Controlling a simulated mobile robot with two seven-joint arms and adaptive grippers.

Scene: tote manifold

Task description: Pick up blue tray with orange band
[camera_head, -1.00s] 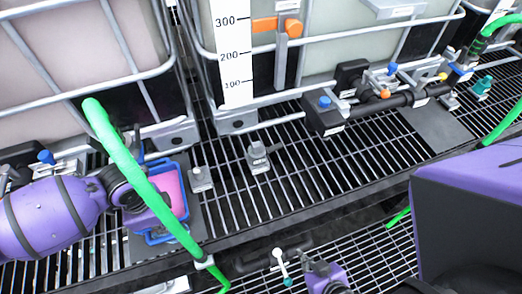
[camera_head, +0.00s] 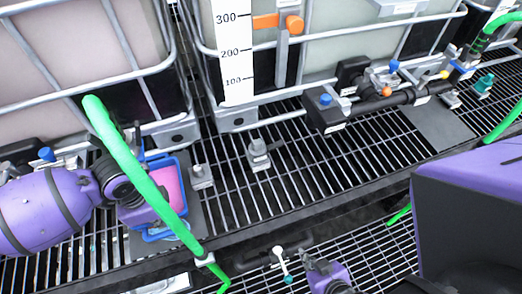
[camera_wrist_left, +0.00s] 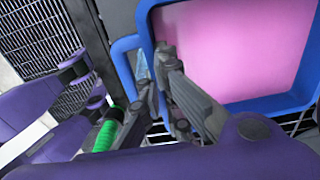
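The blue tray (camera_head: 183,168) sits on the left of the grated shelf, on a dark plate, with a pink surface inside; it fills the upper right of the left wrist view (camera_wrist_left: 146,15). No orange band shows on it. My left gripper (camera_wrist_left: 154,60) is at the tray's near-left rim, its two fingertips close together with blue beside and between them. I cannot tell whether they press on the rim. In the head view the green hose and my wrist partly hide the tray. My right gripper (camera_head: 318,267) is low in the centre, away from the tray; its finger opening is unclear.
A green hose (camera_head: 130,165) crosses in front of the tray. Caged tanks (camera_head: 85,60) stand behind it. Small grey fittings (camera_head: 258,152) stand to its right, and a black valve pipe (camera_head: 400,100) lies further right. The grating between is mostly clear.

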